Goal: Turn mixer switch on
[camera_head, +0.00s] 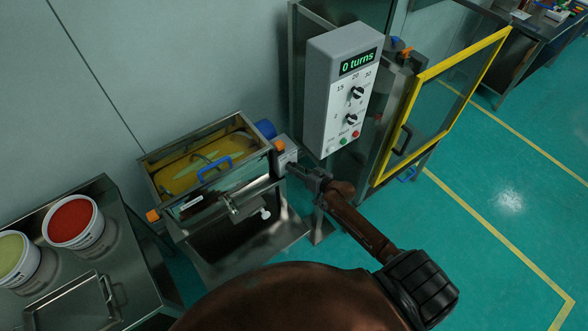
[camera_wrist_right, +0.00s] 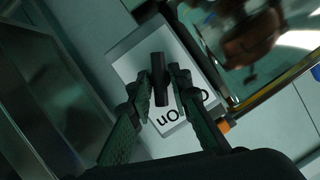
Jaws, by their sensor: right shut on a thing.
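The mixer (camera_head: 187,150) is a glass-sided metal trough with yellow material inside, left of centre in the head view. Its switch box (camera_head: 286,150) is a small grey box on the right end. In the wrist view, the switch is a black bar-shaped knob (camera_wrist_right: 158,66) on a pale plate (camera_wrist_right: 125,60) with dark lettering, partly hidden by the fingers. My right gripper (camera_wrist_right: 163,88) has a finger on each side of the knob and is shut on it. It also shows in the head view (camera_head: 293,168), at the switch box. My left gripper is not in view.
A grey control box (camera_head: 335,85) reading "0 turns" stands just above the right gripper. A yellow-framed door (camera_head: 428,110) stands open to the right. Tubs of red (camera_head: 72,220) and yellow-green (camera_head: 12,255) material stand on a metal table at left. The green floor at right is clear.

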